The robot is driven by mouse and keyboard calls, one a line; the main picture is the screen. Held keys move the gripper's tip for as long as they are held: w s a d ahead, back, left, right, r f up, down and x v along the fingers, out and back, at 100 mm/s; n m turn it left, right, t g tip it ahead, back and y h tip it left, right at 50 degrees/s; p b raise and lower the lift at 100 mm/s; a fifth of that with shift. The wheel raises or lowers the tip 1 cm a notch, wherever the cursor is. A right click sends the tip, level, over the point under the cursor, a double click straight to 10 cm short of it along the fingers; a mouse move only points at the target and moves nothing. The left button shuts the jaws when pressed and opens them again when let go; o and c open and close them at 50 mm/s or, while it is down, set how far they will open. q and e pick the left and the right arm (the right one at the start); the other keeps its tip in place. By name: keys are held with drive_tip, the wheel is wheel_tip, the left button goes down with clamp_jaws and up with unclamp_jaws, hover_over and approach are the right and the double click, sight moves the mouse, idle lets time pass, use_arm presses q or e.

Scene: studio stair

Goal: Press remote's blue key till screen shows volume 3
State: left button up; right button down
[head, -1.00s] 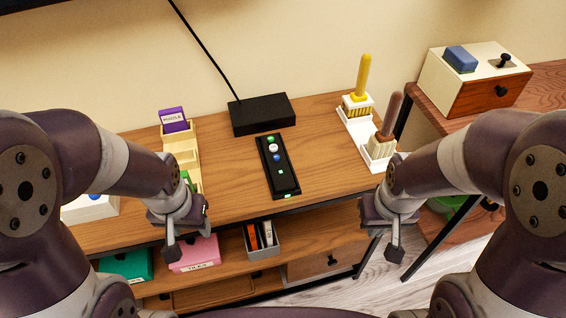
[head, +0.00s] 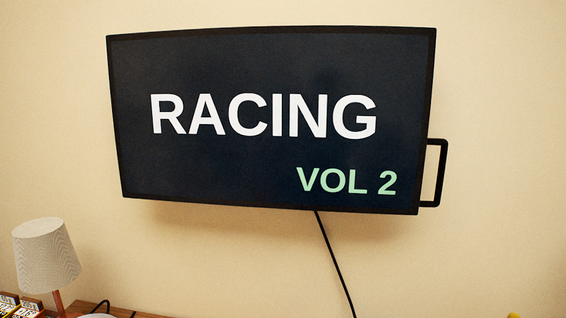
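The screen (head: 270,118) hangs on the wall in the head view, dark with large white letters reading RACING. Green letters at its lower right read VOL 2 (head: 347,181). The remote with its blue key is outside this view now. Neither of my grippers shows in this view.
A black handle (head: 436,172) sticks out at the screen's right side. A black cable (head: 334,262) hangs from its lower edge. A lamp with a pale shade (head: 46,255) stands at the lower left, beside several small patterned items. The wall around the screen is bare.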

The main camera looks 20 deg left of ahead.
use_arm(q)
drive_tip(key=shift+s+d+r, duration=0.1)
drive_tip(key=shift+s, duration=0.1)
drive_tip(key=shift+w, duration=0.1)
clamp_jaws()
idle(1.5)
